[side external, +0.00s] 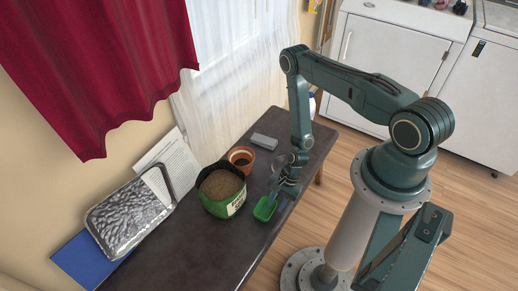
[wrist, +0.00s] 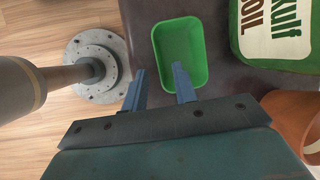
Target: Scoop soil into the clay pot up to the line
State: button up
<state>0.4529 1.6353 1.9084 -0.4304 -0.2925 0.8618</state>
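The clay pot (side external: 242,151) is orange-brown and stands behind the soil bag; its inside looks dark, and no line can be made out. In the wrist view only part of the pot (wrist: 293,112) shows at the lower right. The green soil bag (side external: 226,208) is open and full of brown soil; its printed side shows in the wrist view (wrist: 275,45). The green scoop (side external: 265,209) looks empty on the table near its front edge. My gripper (side external: 276,187) is low beside the scoop. In the wrist view its fingers (wrist: 159,68) are apart, the right one overlapping the scoop's rim (wrist: 203,50).
The dark table (side external: 190,250) runs along the wall. A grey block (side external: 264,141) lies beyond the pot. A foil tray (side external: 128,215), paper sheets (side external: 172,157) and a blue folder (side external: 85,262) lie at the left. A red curtain (side external: 105,65) hangs above.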

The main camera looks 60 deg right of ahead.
jog(key=shift+x, duration=1.8)
grip_shut()
